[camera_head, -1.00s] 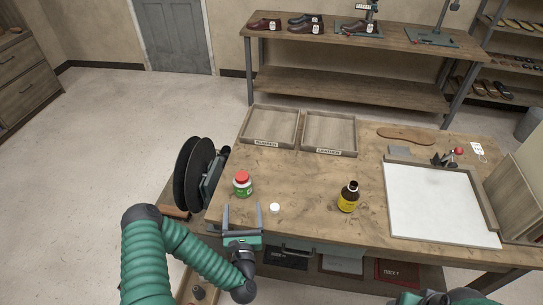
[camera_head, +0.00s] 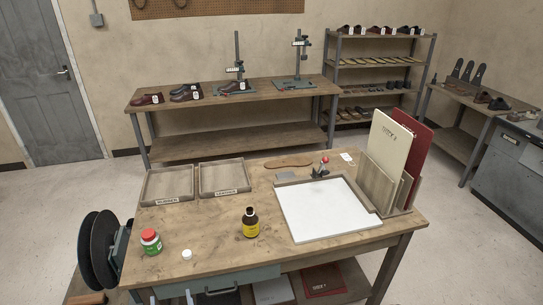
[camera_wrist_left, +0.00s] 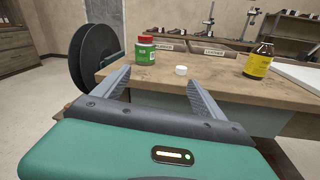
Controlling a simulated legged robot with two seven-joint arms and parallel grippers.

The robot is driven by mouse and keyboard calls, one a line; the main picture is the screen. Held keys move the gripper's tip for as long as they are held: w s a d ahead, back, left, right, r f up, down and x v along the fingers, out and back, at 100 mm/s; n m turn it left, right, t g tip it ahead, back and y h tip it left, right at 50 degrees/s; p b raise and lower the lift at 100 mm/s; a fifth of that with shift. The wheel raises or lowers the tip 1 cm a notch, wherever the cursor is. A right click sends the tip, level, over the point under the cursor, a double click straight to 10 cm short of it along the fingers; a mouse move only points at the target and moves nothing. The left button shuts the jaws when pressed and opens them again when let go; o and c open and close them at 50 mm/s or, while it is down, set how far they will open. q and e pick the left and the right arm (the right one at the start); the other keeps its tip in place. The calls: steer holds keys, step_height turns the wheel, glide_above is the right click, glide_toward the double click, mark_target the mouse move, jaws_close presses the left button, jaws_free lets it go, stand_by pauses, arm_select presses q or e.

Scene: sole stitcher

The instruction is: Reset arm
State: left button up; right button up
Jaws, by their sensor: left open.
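My left gripper (camera_head: 171,297) shows only by its fingertips at the bottom edge of the head view, at the front of the workbench (camera_head: 215,231). In the left wrist view the gripper (camera_wrist_left: 160,82) is open with nothing between its fingers, pointing toward the bench. A green jar with a red lid (camera_head: 150,241), a small white cap (camera_head: 187,254) and a brown bottle with a yellow label (camera_head: 250,222) stand upright on the bench beyond it. My right gripper is in neither view.
Two empty wooden trays (camera_head: 168,185) lie at the bench's back left. A white board (camera_head: 325,211) and upright panels (camera_head: 388,145) are at the right. Black discs (camera_head: 99,252) stand at the left end. A shoe table (camera_head: 230,98) is behind.

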arm_select(q)
steer(key=d+f+m+g+h, duration=0.1)
steer(key=d+m+g+h, duration=0.3)
steer(key=m, duration=0.8)
steer(key=d+f+m+g+h, duration=0.2)
steer(key=d+m+g+h, duration=0.3)
steer(key=m, duration=0.7)
steer(key=s+r+m+g+y, duration=0.2)
steer(key=s+r+m+g, duration=0.2)
steer(key=s+r+m, duration=0.7)
steer(key=s+m, duration=0.3)
steer(key=shift+s+m+g, duration=0.25)
steer(key=shift+m+g, duration=0.05)
steer(key=shift+g, duration=0.1)
